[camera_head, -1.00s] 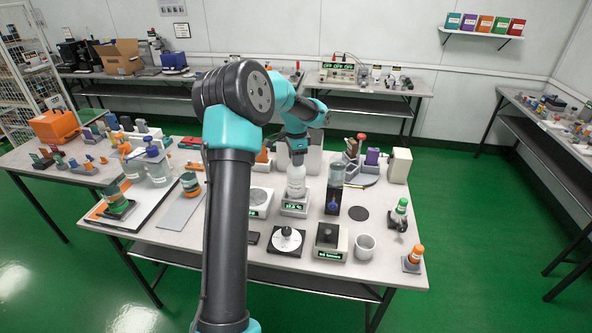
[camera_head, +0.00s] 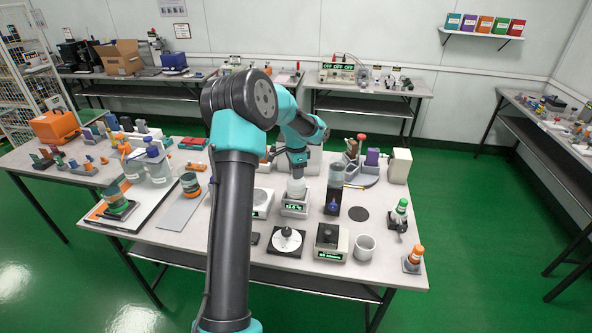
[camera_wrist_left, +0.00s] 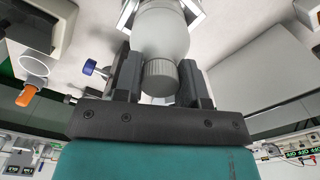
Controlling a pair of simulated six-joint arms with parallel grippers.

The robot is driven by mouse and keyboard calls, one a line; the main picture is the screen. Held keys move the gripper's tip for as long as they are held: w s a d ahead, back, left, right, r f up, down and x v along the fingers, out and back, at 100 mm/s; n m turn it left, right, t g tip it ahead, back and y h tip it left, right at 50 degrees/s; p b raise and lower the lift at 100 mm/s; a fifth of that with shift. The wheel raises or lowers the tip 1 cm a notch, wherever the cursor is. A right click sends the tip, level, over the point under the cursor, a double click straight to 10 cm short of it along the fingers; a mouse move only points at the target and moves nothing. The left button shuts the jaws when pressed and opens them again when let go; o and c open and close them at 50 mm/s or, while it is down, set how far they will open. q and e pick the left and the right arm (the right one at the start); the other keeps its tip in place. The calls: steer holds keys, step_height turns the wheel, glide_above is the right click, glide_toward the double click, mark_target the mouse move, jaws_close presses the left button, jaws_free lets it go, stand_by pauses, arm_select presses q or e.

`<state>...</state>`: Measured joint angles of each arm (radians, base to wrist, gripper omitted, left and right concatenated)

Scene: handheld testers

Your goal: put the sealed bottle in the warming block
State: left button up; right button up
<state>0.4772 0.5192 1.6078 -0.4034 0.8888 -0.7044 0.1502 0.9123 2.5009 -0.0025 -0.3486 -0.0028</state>
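The pale sealed bottle (camera_head: 296,188) stands upright in the small white warming block (camera_head: 294,209), which has a lit green display. The bottle's lower part is hidden inside the block. My left gripper (camera_head: 297,168) comes down from above, with its fingers on both sides of the bottle's top. In the left wrist view, the bottle (camera_wrist_left: 163,40) shows its ribbed cap between the dark fingers of my left gripper (camera_wrist_left: 160,75), which look closed in on it. The block's rim (camera_wrist_left: 196,18) shows around the body. My right gripper is out of view.
A dark stand with a clear vessel (camera_head: 335,176) is close right of the block.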

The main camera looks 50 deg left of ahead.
arm_select(q)
steer(key=o, duration=0.4)
step_height(320, 180, up, 12)
steer(key=shift+r, duration=0.15)
stand_by(0.5)
stand_by(0.3)
